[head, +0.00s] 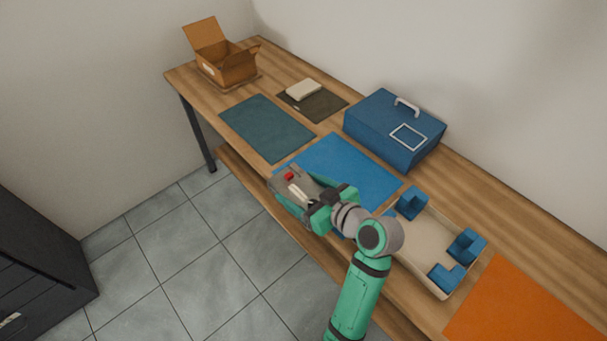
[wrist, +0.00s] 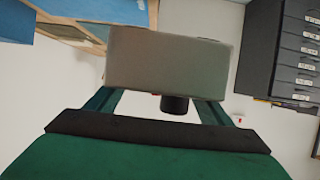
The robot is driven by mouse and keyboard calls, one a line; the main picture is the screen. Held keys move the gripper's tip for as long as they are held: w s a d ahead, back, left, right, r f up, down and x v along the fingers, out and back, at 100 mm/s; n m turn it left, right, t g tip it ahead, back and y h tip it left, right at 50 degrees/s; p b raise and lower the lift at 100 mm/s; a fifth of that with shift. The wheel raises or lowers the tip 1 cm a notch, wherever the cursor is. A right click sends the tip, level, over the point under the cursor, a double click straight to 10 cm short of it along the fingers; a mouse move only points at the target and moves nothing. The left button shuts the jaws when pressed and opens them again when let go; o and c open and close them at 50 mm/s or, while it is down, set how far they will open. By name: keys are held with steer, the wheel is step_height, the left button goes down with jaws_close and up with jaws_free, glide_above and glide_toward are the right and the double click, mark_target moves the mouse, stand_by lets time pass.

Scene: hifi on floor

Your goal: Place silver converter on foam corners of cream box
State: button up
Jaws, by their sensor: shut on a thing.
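The silver converter (head: 284,183) is a grey box with a red part on it. My gripper (head: 308,207) is shut on it and holds it by the front edge of the bench, near the blue mat. In the wrist view the converter (wrist: 165,62) fills the space beyond my gripper (wrist: 158,104), with a black round part below it. The cream box (head: 428,250) is an open shallow tray on the bench, right of my arm. Blue foam corners (head: 466,245) show at several of its corners. My arm hides its left part.
A blue mat (head: 345,170), a teal mat (head: 266,128) and an orange mat (head: 530,305) lie on the bench. A blue case (head: 385,130) with a handle stands behind the blue mat. An open cardboard box (head: 226,66) stands at the far end. A dark drawer cabinet (head: 35,250) stands at left.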

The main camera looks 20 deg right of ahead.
steer(key=a+f+m+h, duration=0.1)
steer(key=a+f, duration=0.4)
steer(key=f, duration=0.5)
steer(key=a+f+m+h, duration=0.1)
steer(key=a+f+h, duration=0.1)
steer(key=a+f, duration=0.4)
steer(key=a+f+m+h, duration=0.1)
steer(key=a+f, duration=0.5)
steer(key=f, duration=1)
steer(key=shift+s+f+m+t, duration=0.2)
steer(key=shift+s+m+t, duration=0.05)
steer(key=shift+m+t, duration=0.15)
